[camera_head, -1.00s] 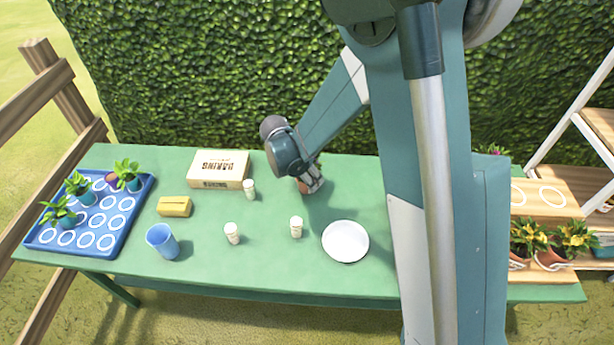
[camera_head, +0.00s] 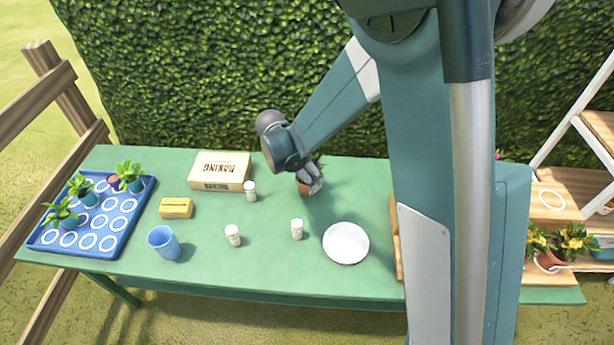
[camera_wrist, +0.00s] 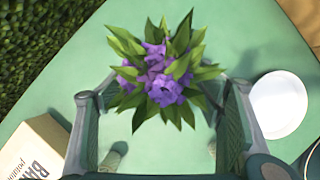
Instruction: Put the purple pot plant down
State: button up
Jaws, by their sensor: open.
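The purple pot plant shows in the wrist view (camera_wrist: 160,75) with purple flowers and green leaves, between the two fingers. In the head view its reddish pot (camera_head: 304,189) appears to stand on the green table (camera_head: 280,270), partly hidden by my gripper (camera_head: 313,182). My gripper also shows in the wrist view (camera_wrist: 159,115). It is open, with a finger on each side of the plant and visible space around it. The leaves hide the pot in the wrist view.
A baking box (camera_head: 221,171), several small white jars (camera_head: 297,229) and a white plate (camera_head: 346,243) are nearby. A yellow block (camera_head: 176,208), blue cup (camera_head: 163,242) and blue plant tray (camera_head: 113,240) are left. A wooden shelf (camera_head: 552,199) with plants is right.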

jog(key=p+v, duration=0.1)
jog(key=v, duration=0.7)
jog(key=shift+r, duration=0.2)
dwell(0.4)
jog(key=s+d+r+m+y, duration=0.1)
jog(key=s+d+r+m, duration=0.25)
jog(key=d+r, duration=0.2)
jog(key=s+d+r+m+t, duration=0.1)
jog(key=s+d+r+m, duration=0.2)
jog(key=d+r+m, duration=0.25)
jog(key=s+d+r+m+y, duration=0.1)
jog(key=s+d+r+m, duration=0.25)
jog(key=d, duration=0.35)
jog(key=s+d+r+m+t+y, duration=0.1)
jog(key=s+d+r+m+t, duration=0.2)
jog(key=s+d+m, duration=0.9)
jog(key=s+r+m, duration=0.2)
jog(key=s, duration=0.2)
jog(key=shift+d, duration=0.35)
